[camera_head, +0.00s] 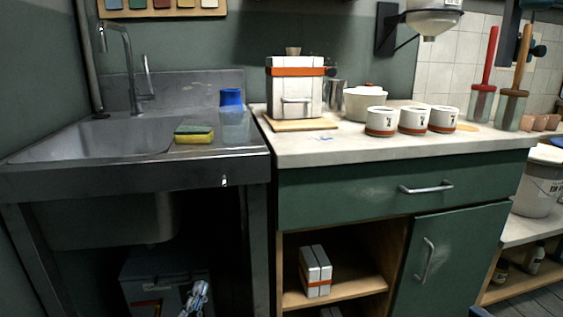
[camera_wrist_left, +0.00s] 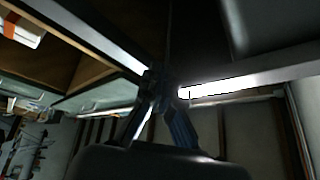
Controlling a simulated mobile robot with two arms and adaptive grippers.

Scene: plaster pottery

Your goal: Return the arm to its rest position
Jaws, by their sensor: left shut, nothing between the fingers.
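My left gripper (camera_head: 197,294) shows small at the bottom of the head view, low in front of the dark space under the sink. It is shut and holds nothing. In the left wrist view its two fingers (camera_wrist_left: 160,85) meet at the middle, against a dark background with bright metal edges behind. Most of my left arm is out of the head view. My right gripper is not seen.
The steel sink unit (camera_head: 215,168) stands above and behind my left gripper, with a grey box (camera_head: 140,268) beneath it. To the right is a green cabinet (camera_head: 340,203). Its open shelf (camera_head: 350,287) holds white blocks with an orange band (camera_head: 315,271).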

